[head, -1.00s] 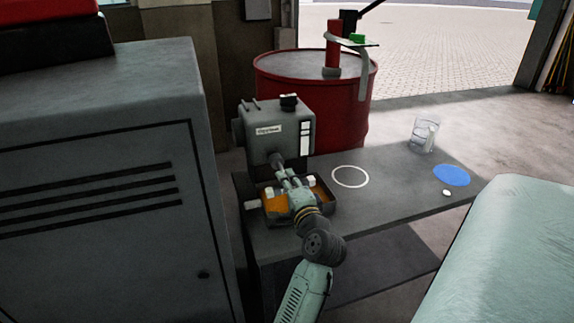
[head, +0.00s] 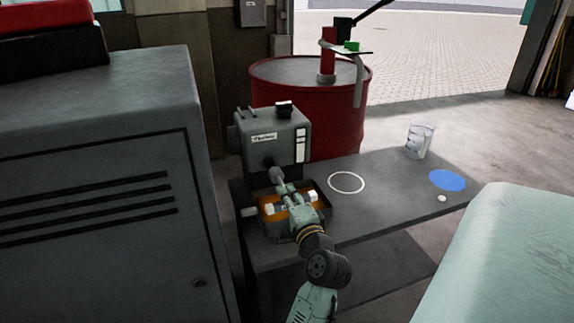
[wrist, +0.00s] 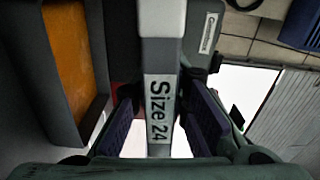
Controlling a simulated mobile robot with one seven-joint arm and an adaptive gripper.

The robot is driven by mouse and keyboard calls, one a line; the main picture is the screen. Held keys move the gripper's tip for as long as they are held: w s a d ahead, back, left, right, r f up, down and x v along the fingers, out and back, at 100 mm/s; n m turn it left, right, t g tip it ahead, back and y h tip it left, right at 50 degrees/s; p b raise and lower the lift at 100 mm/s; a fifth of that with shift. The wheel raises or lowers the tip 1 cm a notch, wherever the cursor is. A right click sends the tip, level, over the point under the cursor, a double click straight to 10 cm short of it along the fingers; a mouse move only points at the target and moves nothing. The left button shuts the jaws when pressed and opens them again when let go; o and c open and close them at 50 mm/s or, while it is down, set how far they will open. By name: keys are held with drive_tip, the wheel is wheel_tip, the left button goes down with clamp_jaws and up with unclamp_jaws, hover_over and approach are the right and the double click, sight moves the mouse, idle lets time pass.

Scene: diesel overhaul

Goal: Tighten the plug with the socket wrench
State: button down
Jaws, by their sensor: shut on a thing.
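My gripper (head: 291,207) is shut on the socket wrench (head: 277,175), a grey bar. In the wrist view the wrench (wrist: 161,60) runs between the two dark fingers and carries the label "Size 24". The grey housing (head: 290,133) stands at the back of the bench. A small dark round part, apparently the plug (head: 268,161), sits low on its front face. The wrench's far end is just below and in front of this part in the picture. I cannot tell whether they touch. The plug is not discernible in the wrist view.
A shallow tray (head: 328,197) with orange-brown liquid lies under my gripper. A red drum (head: 335,125) stands behind. A grey cabinet (head: 95,130) is at left.

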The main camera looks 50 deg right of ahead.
drive_tip(key=v, duration=0.6)
drive_tip(key=shift+f, duration=0.1)
